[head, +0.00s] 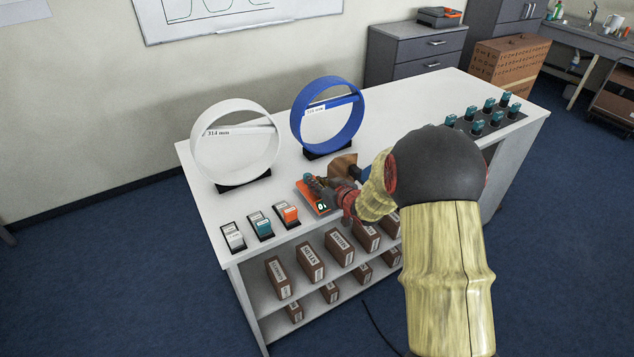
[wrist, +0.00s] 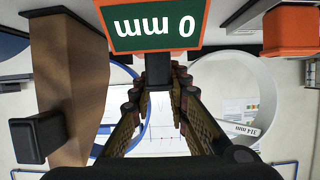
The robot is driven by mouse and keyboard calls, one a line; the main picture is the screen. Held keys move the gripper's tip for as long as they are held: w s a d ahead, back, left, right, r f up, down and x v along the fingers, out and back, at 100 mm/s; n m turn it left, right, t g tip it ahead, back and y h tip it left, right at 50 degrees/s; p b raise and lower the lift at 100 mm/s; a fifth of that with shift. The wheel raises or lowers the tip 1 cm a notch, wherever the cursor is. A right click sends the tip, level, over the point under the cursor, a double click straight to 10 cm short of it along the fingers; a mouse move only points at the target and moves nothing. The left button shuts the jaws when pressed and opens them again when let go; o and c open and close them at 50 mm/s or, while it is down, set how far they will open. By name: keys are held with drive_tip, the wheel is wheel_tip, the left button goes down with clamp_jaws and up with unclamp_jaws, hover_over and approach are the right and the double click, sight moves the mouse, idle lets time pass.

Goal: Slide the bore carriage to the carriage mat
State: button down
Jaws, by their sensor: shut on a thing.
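The orange box with a display reading "0 mm" (head: 309,196), which looks like the bore carriage, sits on the white table near its front edge. It also shows upside down at the top of the wrist view (wrist: 155,25). My gripper (head: 322,186) is at this box. In the wrist view my gripper's fingers (wrist: 158,88) are closed around a dark post (wrist: 158,70) next to the display box. Part of the post is hidden by the fingers. I cannot tell which surface is the carriage mat.
A white ring (head: 198,150) and a blue ring (head: 297,125) stand on black bases behind. A brown block (head: 344,161) is close to my gripper's right. Small white, teal and orange blocks (head: 262,226) line the front left. Several teal pieces stand on a dark mat (head: 464,127) at right.

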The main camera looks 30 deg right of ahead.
drive_tip(key=shift+f, duration=0.35)
idle(0.5)
drive_tip(key=c, duration=1.6)
unclamp_jaws()
drive_tip(key=shift+c, duration=0.2)
drive_tip(key=v, duration=1.2)
drive_tip(key=shift+f, duration=0.1)
